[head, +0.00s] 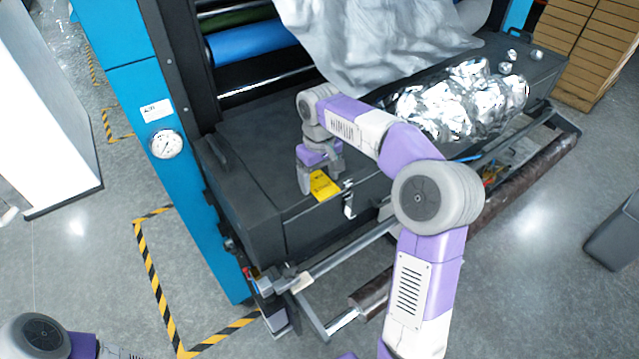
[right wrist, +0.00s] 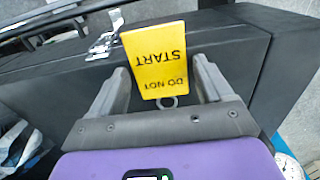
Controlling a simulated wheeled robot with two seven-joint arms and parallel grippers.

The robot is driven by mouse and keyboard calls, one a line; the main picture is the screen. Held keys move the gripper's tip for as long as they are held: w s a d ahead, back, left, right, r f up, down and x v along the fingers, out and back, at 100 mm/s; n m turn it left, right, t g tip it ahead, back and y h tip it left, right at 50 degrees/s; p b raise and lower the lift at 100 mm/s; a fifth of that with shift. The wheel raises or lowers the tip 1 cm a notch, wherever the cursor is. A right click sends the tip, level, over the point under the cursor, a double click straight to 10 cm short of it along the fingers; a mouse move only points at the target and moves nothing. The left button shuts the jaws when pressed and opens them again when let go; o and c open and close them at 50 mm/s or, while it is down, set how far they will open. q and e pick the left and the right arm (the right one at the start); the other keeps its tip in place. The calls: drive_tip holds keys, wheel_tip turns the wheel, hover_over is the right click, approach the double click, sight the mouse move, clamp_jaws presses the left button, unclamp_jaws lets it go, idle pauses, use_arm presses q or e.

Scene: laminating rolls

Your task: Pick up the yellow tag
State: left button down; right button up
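The yellow tag (head: 324,185) is at the front edge of the black machine bed, just below my right gripper (head: 320,174). In the right wrist view the tag (right wrist: 158,62) reads "DO NOT START" upside down and has a small ring at its near end. My right gripper's fingers (right wrist: 163,75) are spread, one on each side of the tag, with a gap at least on the left side. Whether the right finger touches the tag, I cannot tell. My left gripper is out of view; only part of my left arm shows at the bottom left.
A metal latch (head: 349,199) is just right of the tag, and also shows in the right wrist view (right wrist: 104,45). Crumpled silver foil (head: 460,100) lies on the bed at right. A blue machine column with a gauge (head: 166,144) stands left. A bar runs along the front.

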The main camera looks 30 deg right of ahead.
sight(320, 183)
drive_tip(key=c, duration=0.7)
drive_tip(key=shift+c, duration=0.2)
wheel_tip(320, 183, up, 10)
drive_tip(key=p, duration=0.1)
